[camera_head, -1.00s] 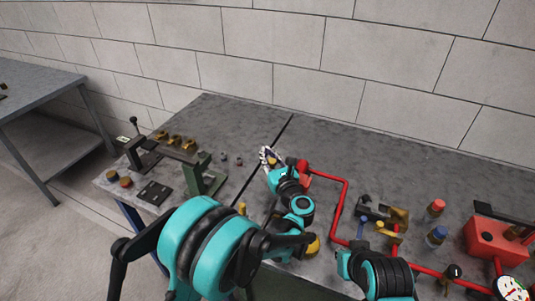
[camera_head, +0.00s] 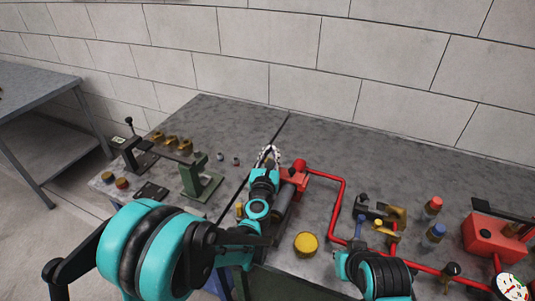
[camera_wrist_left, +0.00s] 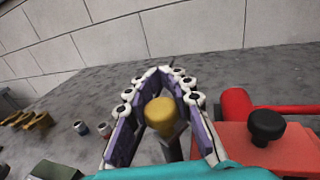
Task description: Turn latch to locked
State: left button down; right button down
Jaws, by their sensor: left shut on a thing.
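My left gripper (camera_head: 268,152) is at the table's middle, just left of a red block (camera_head: 298,178). In the left wrist view my left gripper (camera_wrist_left: 164,72) has its two jointed, purple-padded fingers arched together around a yellow-brass knob (camera_wrist_left: 161,113), and their tips meet beyond it. The knob may be the latch handle, but its base is hidden and I cannot tell its locked or unlocked position. In the head view the knob is hidden by my gripper. The red block (camera_wrist_left: 275,150) with a black knob (camera_wrist_left: 266,126) stands close to the right.
A red pipe (camera_head: 343,195) runs right from the block. A yellow round cap (camera_head: 306,244) sits in front. Brass valve parts (camera_head: 394,214), red and blue bottles (camera_head: 436,233) and a red box (camera_head: 497,240) stand right. A green stand (camera_head: 198,182) stands left. The rear table is clear.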

aim_at(280, 163)
jog(key=shift+f, duration=0.25)
pick_arm(q)
jog(key=shift+s+d+m+g+h, duration=0.4)
jog(key=shift+d+m+g+h, duration=0.1)
jog(key=shift+m+g+h, duration=1.65)
jog(key=shift+s+d+m+g+h, duration=0.4)
jog(key=shift+m+g+h, duration=1.3)
jog(key=shift+h, duration=0.8)
jog(key=shift+s+d+m+g+h, duration=0.35)
jog(key=shift+d+m+g+h, duration=0.2)
jog(key=shift+m+g+h, duration=1.4)
pick_arm(e)
jog(key=shift+r, duration=0.1)
pick_arm(q)
jog(key=shift+t+h, duration=0.3)
jog(key=shift+h, duration=0.1)
jog(key=c, duration=1.4)
grip_release()
jog(key=shift+d, duration=0.1)
jog(key=shift+o, duration=0.2)
jog(key=shift+t, duration=0.3)
